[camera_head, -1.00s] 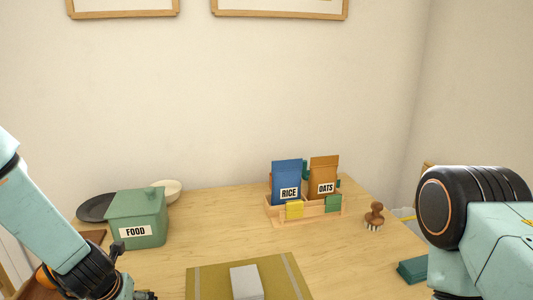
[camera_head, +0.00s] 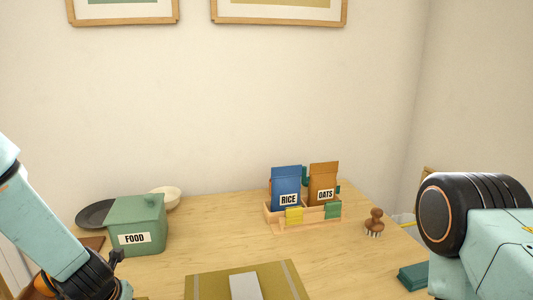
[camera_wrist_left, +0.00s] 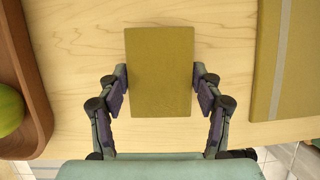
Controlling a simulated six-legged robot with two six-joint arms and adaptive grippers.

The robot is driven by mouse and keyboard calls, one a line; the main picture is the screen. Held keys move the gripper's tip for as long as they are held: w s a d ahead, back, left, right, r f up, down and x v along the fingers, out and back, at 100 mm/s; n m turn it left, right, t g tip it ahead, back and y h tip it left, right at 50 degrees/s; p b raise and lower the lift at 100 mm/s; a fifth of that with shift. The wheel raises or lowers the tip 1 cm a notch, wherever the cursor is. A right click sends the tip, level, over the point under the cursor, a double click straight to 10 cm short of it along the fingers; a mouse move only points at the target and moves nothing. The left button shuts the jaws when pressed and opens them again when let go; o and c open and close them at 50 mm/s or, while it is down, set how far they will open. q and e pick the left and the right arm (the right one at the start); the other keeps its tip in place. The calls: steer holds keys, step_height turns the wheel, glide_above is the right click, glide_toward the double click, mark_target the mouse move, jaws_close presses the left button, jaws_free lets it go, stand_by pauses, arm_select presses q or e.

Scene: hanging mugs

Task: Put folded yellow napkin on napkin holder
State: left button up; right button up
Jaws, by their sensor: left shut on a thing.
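The folded yellow napkin (camera_wrist_left: 160,70) is a flat mustard rectangle in the left wrist view. My left gripper (camera_wrist_left: 160,82) has its fingers against both long sides of it, shut on it, above or on the wooden table; the height is hard to tell. In the head view my left arm comes in at the lower left and the napkin is out of frame. A pale grey block (camera_head: 245,287) sits on the mustard mat (camera_head: 205,287); I cannot tell whether it is the napkin holder. My right arm shows at the right, its gripper out of view.
A green FOOD box (camera_head: 137,222) stands at the left by a dark plate (camera_head: 92,213) and cream bowl (camera_head: 170,192). A wooden rack (camera_head: 305,225) holds RICE and OATS packets. A brush (camera_head: 374,222) and teal block (camera_head: 413,275) are right. A wooden tray (camera_wrist_left: 36,115) holds green fruit.

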arm_select(q)
steer(key=c, duration=0.9)
steer(key=shift+r, duration=0.1)
steer(key=shift+c, duration=0.2)
steer(key=shift+r+p, duration=2.25)
steer(key=shift+r, duration=0.2)
